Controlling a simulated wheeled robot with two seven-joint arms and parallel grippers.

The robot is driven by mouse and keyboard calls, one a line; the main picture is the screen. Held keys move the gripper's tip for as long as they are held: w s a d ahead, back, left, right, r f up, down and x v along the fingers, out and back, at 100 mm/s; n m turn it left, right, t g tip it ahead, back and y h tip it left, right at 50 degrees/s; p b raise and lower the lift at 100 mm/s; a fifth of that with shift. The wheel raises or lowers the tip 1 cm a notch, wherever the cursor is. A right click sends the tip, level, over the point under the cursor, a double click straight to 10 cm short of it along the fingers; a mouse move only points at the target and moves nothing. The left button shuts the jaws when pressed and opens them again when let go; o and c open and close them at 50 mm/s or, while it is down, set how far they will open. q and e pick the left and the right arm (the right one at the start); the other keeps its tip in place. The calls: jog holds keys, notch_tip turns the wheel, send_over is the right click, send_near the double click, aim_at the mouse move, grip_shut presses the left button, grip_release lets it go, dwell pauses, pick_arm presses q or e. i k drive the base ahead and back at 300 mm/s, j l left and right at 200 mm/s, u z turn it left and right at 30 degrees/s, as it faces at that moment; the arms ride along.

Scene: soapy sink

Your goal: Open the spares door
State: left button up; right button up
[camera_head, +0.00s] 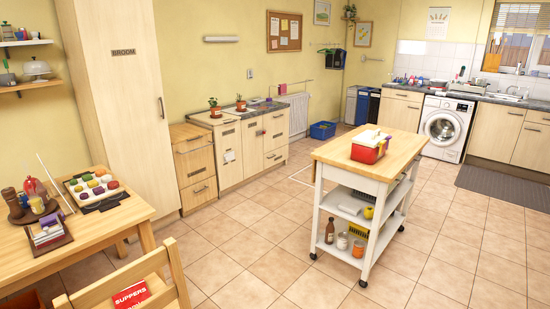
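No label that reads "spares" can be made out. A low cream cabinet (229,174) stands against the left wall, with doors and drawers that look shut. Small dark labels on its fronts are too small to read, and a white paper hangs on one front. A wooden drawer unit (197,166) stands at its left. A tall cupboard (126,110) labelled BROOM is shut, with a vertical handle on its right side. Which front is the spares door, I cannot tell. Neither of my grippers is in view.
A kitchen trolley (344,195) with a red container (369,150) on top stands mid-floor. A wooden table (88,235) and chair (130,279) fill the front left. A blue crate (322,130) is on the floor farther back. Tiled floor (240,225) before the low cabinet is clear.

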aim_at(277, 157)
jog(key=i+z, duration=0.35)
jog(key=i, duration=0.4)
jog(key=i+j+z, duration=0.3)
jog(key=i, duration=0.4)
jog(key=i+l+u, duration=0.1)
jog(key=i, duration=0.3)
jog(key=i+l+u, duration=0.15)
jog(key=i, duration=0.25)
jog(key=i+l+u, duration=0.1)
jog(key=i, duration=0.3)
jog(key=i+j+u, duration=0.2)
jog(key=i+u, duration=1)
jog(key=i+z, duration=0.4)
jog(key=i+j+z, duration=0.25)
jog(key=i+z, duration=0.15)
jog(key=i, duration=0.2)
jog(key=i+j+z, duration=0.4)
jog(key=i+l, duration=0.05)
jog(key=i, duration=0.05)
